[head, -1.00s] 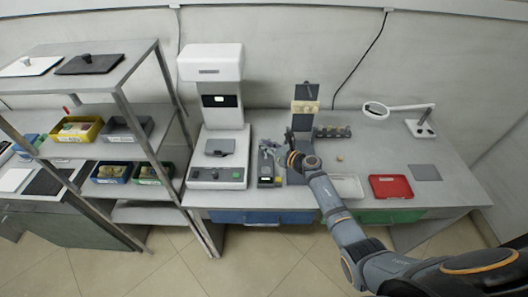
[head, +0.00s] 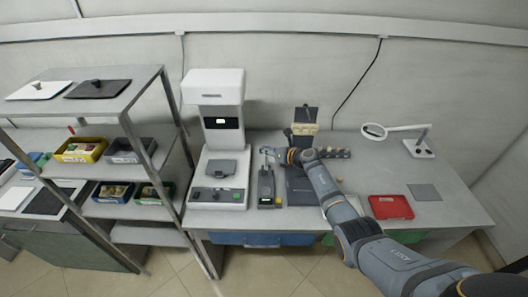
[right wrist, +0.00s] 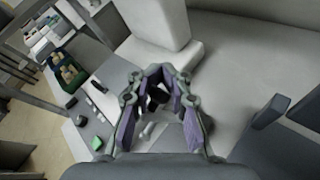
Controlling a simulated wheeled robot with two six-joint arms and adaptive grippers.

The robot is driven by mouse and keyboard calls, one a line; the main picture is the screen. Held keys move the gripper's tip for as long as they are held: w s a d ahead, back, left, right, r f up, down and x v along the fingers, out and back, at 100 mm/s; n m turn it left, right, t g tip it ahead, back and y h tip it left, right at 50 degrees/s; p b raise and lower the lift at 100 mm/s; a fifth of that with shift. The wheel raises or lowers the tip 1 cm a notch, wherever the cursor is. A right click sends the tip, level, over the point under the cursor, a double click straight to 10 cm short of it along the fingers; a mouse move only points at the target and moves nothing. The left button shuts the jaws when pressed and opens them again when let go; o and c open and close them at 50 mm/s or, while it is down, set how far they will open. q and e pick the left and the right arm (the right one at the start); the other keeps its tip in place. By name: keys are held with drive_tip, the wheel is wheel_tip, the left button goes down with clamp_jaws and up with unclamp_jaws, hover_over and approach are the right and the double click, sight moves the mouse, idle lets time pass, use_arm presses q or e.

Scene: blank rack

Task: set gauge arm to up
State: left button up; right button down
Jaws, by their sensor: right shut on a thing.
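The gauge stand (head: 305,122) has a dark column with a beige head and stands at the back of the bench. Its dark base (head: 300,190) shows below my forearm. My right gripper (head: 267,152) reaches across in front of the column, fingers pointing left. In the right wrist view the fingers (right wrist: 160,78) are closed in around a small dark part (right wrist: 157,97), which seems to be the gauge arm. The fingers and wrist hide most of it, so its exact angle cannot be told. My left gripper is in neither view.
A grey handheld device (head: 266,187) lies just below the gripper. A white tester (head: 219,150) stands to the left. A block with several knobs (head: 335,153) is behind my forearm.

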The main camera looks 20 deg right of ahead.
drive_tip(key=shift+d+f, duration=0.2)
drive_tip(key=shift+d, duration=0.15)
idle(0.4)
drive_tip(key=c, duration=1.7)
unclamp_jaws()
drive_tip(key=shift+c, duration=0.2)
drive_tip(key=o, duration=0.5)
drive_tip(key=shift+d, duration=0.3)
drive_tip(key=shift+a, duration=0.2)
drive_tip(key=shift+r, duration=0.1)
drive_tip(key=v, duration=1.2)
drive_tip(key=shift+a, duration=0.1)
drive_tip(key=shift+c, duration=0.3)
